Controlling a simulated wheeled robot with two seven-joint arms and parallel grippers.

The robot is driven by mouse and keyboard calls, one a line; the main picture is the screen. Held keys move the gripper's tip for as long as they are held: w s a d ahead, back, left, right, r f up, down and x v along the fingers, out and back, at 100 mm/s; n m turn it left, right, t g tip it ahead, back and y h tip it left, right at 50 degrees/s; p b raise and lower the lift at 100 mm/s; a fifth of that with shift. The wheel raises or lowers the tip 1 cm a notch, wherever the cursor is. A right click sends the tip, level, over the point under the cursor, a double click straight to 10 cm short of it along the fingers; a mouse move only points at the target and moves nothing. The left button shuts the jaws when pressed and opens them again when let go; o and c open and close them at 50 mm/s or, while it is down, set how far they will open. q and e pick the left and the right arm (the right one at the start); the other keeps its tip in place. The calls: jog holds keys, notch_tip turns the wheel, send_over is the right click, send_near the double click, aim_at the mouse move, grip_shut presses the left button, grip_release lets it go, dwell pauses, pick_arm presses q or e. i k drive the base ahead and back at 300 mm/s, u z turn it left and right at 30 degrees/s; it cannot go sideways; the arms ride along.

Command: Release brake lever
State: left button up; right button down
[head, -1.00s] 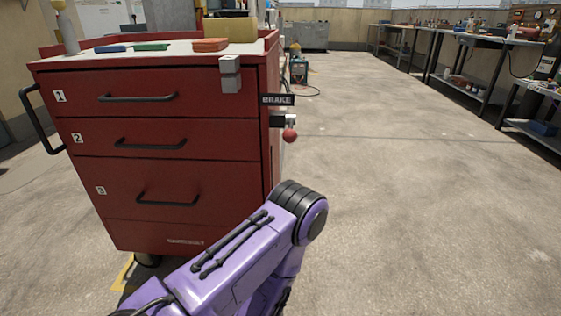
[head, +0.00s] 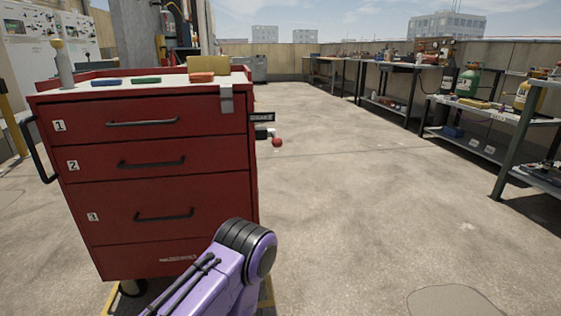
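The brake lever (head: 277,142) shows in the head view as a red ball knob at the right side of a red tool cart (head: 215,155). It sits just below a black BRAKE sign (head: 262,117). A short pale stem and a dark mount join it to the cart's side. One of my purple arms rises from the bottom of the view in front of the cart's lower right corner, showing only a rounded joint and a link. Neither gripper is in view. Nothing of mine visibly touches the lever.
The cart has numbered drawers with black handles, and a grey latch (head: 226,98) at its upper right. Coloured items and a yellow block (head: 208,68) lie on top. Workbenches (head: 470,110) line the right side. The concrete floor (head: 340,190) right of the cart is clear.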

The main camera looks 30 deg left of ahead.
aim_at(277, 142)
jog(key=u, duration=1.35)
jog(key=i, duration=0.45)
